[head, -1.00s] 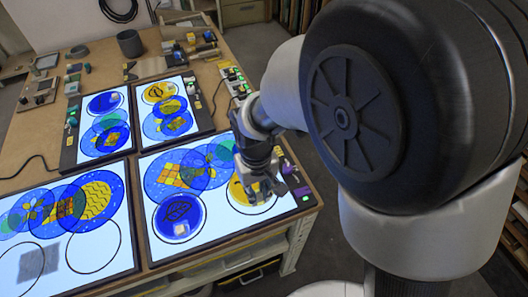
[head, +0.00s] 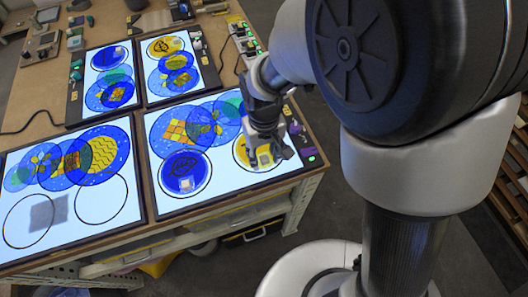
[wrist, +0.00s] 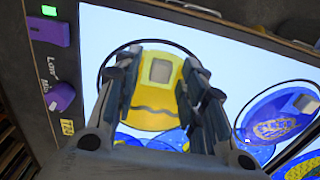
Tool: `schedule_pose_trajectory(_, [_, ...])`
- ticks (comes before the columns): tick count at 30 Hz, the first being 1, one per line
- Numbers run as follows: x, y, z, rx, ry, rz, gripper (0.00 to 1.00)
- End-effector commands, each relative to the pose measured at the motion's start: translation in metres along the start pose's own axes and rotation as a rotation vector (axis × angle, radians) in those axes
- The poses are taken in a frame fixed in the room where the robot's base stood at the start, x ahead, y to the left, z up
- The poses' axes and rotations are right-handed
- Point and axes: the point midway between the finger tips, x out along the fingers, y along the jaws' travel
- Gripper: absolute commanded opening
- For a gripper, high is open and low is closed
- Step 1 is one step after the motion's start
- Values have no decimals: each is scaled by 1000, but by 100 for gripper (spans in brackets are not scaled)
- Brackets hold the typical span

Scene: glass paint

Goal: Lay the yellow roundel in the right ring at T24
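The yellow roundel (head: 242,152) lies in the right ring (head: 279,164) of the front right light panel, partly hidden by my gripper. In the wrist view the yellow roundel (wrist: 155,105) shows its pale square knob (wrist: 160,70) and a dark wavy line. The black ring (wrist: 102,72) runs around it with a narrow white gap at the far side. My gripper (head: 266,152) is just above it. In the wrist view my gripper (wrist: 163,72) is open, a finger on each side of the knob with gaps between. A yellow tag (wrist: 67,127), partly readable as T2, is on the panel's frame.
A blue roundel (head: 185,172) with a knob lies in the left ring. Overlapping blue discs (head: 190,128) fill the panel's back. A front left panel (head: 75,238) has two rings, and two more panels stand behind. Purple knobs (head: 295,127) line the right frame near the table edge.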

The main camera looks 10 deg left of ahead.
Motion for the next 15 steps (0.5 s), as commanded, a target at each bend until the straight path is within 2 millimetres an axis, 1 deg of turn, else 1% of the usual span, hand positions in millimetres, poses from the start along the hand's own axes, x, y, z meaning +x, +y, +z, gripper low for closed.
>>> schedule_pose_trajectory(5, [-2, 0, 0, 0, 0, 0, 38])
schedule_pose_trajectory(8, [-11, 0, 0, 0, 2, 0, 38])
schedule_pose_trajectory(11, [-28, 0, -1, 0, 4, 0, 38])
schedule_pose_trajectory(15, [-60, 0, -1, 0, 5, 0, 38])
